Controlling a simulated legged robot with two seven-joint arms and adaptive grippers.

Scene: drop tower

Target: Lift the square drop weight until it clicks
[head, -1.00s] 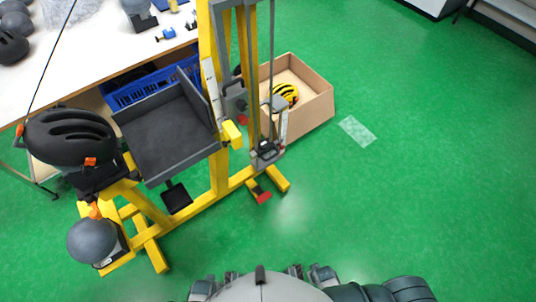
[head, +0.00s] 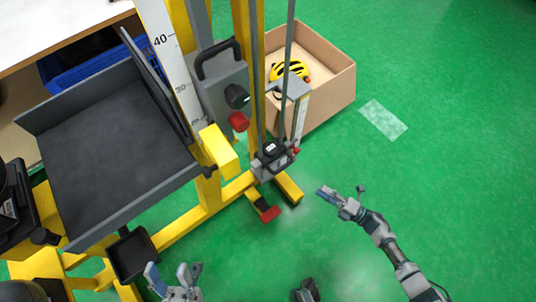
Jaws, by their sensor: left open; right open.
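A grey squarish block (head: 222,88) with a black loop handle on top, a black knob and a red knob sits low on the yellow drop tower (head: 248,50), beside a ruler. It looks like the square drop weight. A smaller dark block (head: 272,153) sits at the foot of the thin guide rods to its right. My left gripper (head: 170,272) is open and empty at the bottom edge, well below the block. My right gripper (head: 335,196) is open and empty over the green floor, right of the tower's foot. Neither gripper touches the tower.
A dark grey tray (head: 115,150) stands left of the column. A yellow stub (head: 219,150) juts out below the block. A cardboard box (head: 330,85) holding a yellow helmet (head: 290,70) stands behind right. The green floor at right is clear.

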